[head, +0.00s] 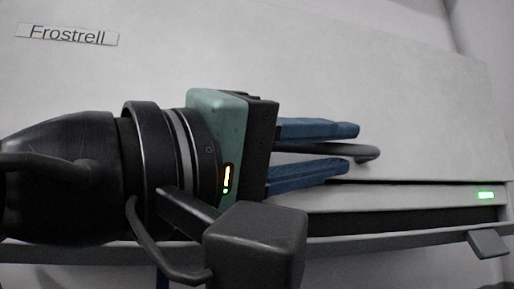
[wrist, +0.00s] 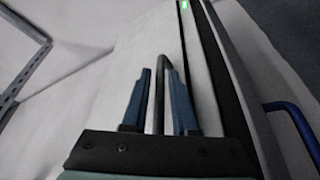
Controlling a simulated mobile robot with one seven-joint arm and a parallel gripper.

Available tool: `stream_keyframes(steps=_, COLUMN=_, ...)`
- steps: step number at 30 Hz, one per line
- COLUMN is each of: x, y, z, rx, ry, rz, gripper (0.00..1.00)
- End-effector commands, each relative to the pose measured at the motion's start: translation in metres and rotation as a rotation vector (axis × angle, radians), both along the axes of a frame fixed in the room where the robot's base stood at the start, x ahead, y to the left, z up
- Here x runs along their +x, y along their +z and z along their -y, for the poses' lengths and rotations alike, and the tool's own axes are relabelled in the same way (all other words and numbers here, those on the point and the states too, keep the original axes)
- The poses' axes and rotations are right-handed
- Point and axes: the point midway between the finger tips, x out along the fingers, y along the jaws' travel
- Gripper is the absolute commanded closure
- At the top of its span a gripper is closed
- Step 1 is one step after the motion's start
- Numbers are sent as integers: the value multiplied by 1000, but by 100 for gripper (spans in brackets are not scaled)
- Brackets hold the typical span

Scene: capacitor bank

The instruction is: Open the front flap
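The front flap (head: 420,110) is a broad pale panel with a "Frostrell" label (head: 67,35). A dark grey bar handle (head: 368,153) stands on it, and the handle also shows in the wrist view (wrist: 159,100). My gripper (head: 350,147) has two blue fingers, one on each side of the handle. In the wrist view my gripper (wrist: 160,68) shows gaps beside the bar, wider on the left, so the fingers are open around it. Contact with the right finger cannot be told. My gripper hides part of the handle in the head view.
A dark slot (head: 400,216) and a green light (head: 485,195) lie along the panel's lower edge. A small grey tab (head: 488,243) juts out at lower right. The wrist view shows a blue bar (wrist: 290,115) at right and a metal rack (wrist: 22,60) at left.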

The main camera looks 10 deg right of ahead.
Motion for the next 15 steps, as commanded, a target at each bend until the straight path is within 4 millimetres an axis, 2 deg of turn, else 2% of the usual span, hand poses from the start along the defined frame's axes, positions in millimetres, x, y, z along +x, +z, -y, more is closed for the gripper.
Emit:
stream_keyframes(steps=6, x=6, y=4, z=15, rx=0, ry=0, rz=0, gripper=73)
stream_keyframes(steps=14, x=6, y=3, z=16, rx=0, ry=1, rz=1, gripper=73)
stream_keyframes(steps=15, x=6, y=3, z=16, rx=0, ry=0, rz=1, gripper=76)
